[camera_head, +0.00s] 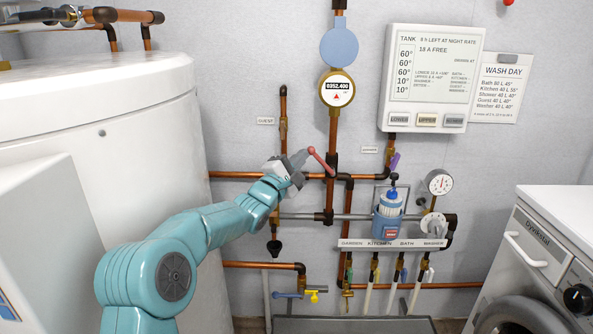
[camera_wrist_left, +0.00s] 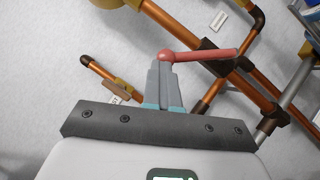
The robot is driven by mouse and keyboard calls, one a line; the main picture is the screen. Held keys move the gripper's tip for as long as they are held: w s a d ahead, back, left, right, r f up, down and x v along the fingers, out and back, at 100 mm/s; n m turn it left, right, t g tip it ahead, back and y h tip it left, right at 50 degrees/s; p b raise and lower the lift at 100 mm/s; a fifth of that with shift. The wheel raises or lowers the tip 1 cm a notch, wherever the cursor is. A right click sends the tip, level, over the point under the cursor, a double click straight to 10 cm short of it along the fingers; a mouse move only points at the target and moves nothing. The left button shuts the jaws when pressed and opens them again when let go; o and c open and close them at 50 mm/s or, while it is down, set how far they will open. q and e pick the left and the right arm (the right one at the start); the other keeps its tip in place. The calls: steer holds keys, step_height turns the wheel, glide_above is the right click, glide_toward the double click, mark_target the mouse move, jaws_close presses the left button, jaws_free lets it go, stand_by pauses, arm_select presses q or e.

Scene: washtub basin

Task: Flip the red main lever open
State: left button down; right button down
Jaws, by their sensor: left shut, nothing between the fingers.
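The red main lever (camera_head: 321,161) is on the copper pipework at the wall, beside the vertical pipe below the round meter. It slants up and to the left, with a rounded knob at its upper left end. My left gripper (camera_head: 303,156) is shut and empty, with its fingertips right at the knob. In the left wrist view the red lever (camera_wrist_left: 205,54) runs right from the knob, which overlaps the tips of the closed grey fingers (camera_wrist_left: 165,72). I cannot tell whether they touch. My right gripper is not in view.
A large white tank (camera_head: 100,130) stands left, and a white washing machine (camera_head: 545,260) right. The round meter (camera_head: 337,89) is above the lever. A blue bottle (camera_head: 388,215) and a dial gauge (camera_head: 438,183) are to the right. Several small taps hang below the labelled strip (camera_head: 392,244).

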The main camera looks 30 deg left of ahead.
arm_select(q)
steer(key=w+d+r+m+g+h+p, duration=0.1)
steer(key=w+d+r+m+g+p, duration=0.2)
steer(key=p, duration=1.1)
steer(key=shift+d+r+m+g, duration=0.5)
steer(key=shift+d+m, duration=0.4)
steer(key=shift+m, duration=0.7)
steer(key=shift+w, duration=0.1)
steer(key=s+r, duration=0.1)
steer(key=s, duration=1.5)
steer(key=shift+s+a+b, duration=0.2)
steer(key=shift+a+b, duration=0.05)
steer(key=shift+b, duration=0.1)
steer(key=shift+r, duration=0.1)
